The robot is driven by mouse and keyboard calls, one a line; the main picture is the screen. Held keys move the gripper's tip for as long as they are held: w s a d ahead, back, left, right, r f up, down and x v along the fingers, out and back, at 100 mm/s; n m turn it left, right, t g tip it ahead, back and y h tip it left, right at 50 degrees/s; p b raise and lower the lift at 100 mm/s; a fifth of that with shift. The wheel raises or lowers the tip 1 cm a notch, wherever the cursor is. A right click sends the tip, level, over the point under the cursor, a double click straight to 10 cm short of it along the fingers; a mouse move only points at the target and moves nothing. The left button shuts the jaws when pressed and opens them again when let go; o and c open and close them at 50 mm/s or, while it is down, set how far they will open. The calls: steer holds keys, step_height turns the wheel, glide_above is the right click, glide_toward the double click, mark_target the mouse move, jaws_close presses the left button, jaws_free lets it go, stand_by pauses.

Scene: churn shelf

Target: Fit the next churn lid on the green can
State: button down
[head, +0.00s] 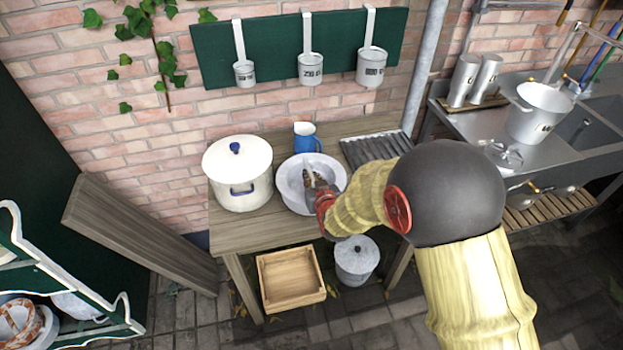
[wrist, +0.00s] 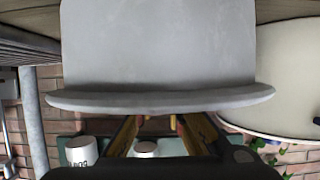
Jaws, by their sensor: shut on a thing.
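A pale grey-white churn lid (head: 288,181) with a wide rim is over the wooden table, between the white pot and my arm. In the wrist view, which is upside down, the lid (wrist: 160,50) shows side-on, with its broad body on the table side of the rim. My gripper (head: 318,186) reaches into the lid's dished top from the right. In the wrist view my gripper's fingers (wrist: 160,122) end behind the rim, so their contact is hidden. They are shut on the lid. I cannot tell whether it rests on the table. No green can shows.
A white lidded pot (head: 240,180) stands left of the lid, and a blue jug (head: 306,138) close behind it. A wooden crate (head: 291,279) and a grey lidded bin (head: 357,261) are below the table (head: 250,235). A sink unit is at right.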

steer(key=c, duration=2.3)
jaws_free()
steer(key=shift+f, duration=0.1)
steer(key=o, duration=0.4)
steer(key=shift+o, duration=0.3)
steer(key=shift+r, duration=0.2)
steer(key=p+v, duration=0.3)
steer(key=v, duration=0.9)
steer(key=shift+f, duration=0.1)
